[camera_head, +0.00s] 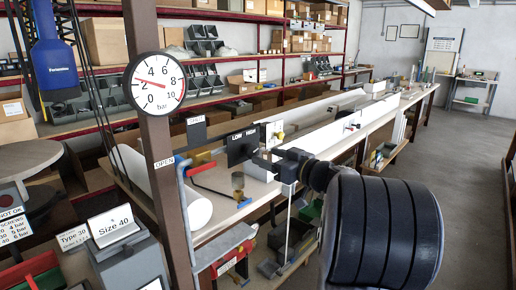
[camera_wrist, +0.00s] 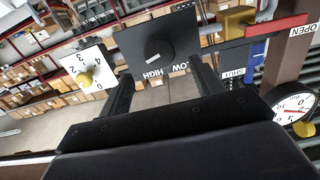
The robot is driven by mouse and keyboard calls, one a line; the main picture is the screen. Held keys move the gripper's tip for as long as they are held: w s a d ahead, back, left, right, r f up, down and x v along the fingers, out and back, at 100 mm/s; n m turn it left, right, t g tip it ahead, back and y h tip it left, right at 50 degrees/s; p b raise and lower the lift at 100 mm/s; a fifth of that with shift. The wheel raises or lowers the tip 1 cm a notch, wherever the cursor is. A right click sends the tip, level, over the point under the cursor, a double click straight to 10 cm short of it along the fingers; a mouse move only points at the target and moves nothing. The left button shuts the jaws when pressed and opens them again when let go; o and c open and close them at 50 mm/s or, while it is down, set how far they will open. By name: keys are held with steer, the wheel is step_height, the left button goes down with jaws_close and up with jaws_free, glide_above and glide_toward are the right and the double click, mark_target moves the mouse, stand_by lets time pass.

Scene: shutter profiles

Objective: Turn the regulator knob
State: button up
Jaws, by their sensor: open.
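The regulator plate is black with LOW and HIGH lettering; it stands right of the brown post in the head view (camera_head: 242,144). In the wrist view the plate is upside down, and the dark regulator knob (camera_wrist: 157,51) with a white pointer mark shows at its middle. My gripper (camera_head: 268,160) is close in front of the plate in the head view, hiding the knob there. In the wrist view my gripper (camera_wrist: 161,70) has its two black fingers apart, one on each side of the knob's line; contact is not visible. A round pressure gauge (camera_head: 157,82) hangs on the post.
A white numbered panel with a yellow knob (camera_wrist: 88,77) is left of the plate in the wrist view. A red valve handle (camera_wrist: 277,27) is on the right. The brown post (camera_head: 158,150) stands beside the plate. A long workbench (camera_head: 225,215) runs behind. Floor at right is clear.

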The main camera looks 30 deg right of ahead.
mark_target(253, 152)
steer(key=p+x, duration=0.1)
steer(key=x, duration=0.4)
steer(key=c, duration=0.9)
steer(key=shift+c, duration=0.2)
steer(key=shift+f+m+b, duration=0.1)
steer(key=shift+m+b, duration=0.2)
steer(key=shift+b, duration=0.2)
